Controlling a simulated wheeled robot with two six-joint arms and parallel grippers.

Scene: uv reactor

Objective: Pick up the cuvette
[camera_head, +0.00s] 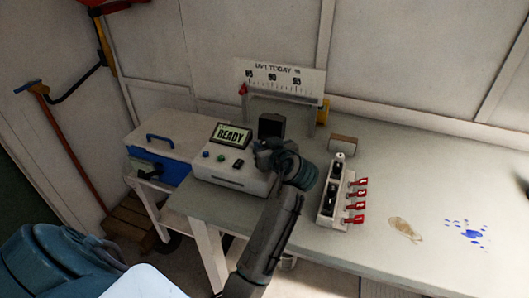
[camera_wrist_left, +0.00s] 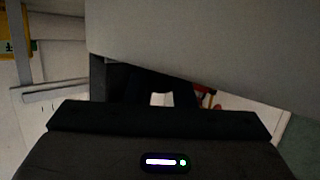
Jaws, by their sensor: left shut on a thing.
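My left gripper (camera_head: 264,152) is at the right side of the white instrument box (camera_head: 232,172), just below a dark upright block (camera_head: 271,125). In the left wrist view, its dark fingers (camera_wrist_left: 150,90) are close together with a small pale patch between them. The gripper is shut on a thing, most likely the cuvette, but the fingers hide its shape. The box's screen (camera_head: 231,134) reads READY. A white rack (camera_head: 329,208) with dark slots and several red tags stands on the bench to the right of my gripper. My right gripper is not in view.
A ruled white sign (camera_head: 280,77) stands behind the instrument. A blue-and-white cooler (camera_head: 160,156) is at the left. A small tan block (camera_head: 342,144) lies behind the rack. Brown (camera_head: 405,229) and blue (camera_head: 466,232) stains mark the otherwise clear bench at the right.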

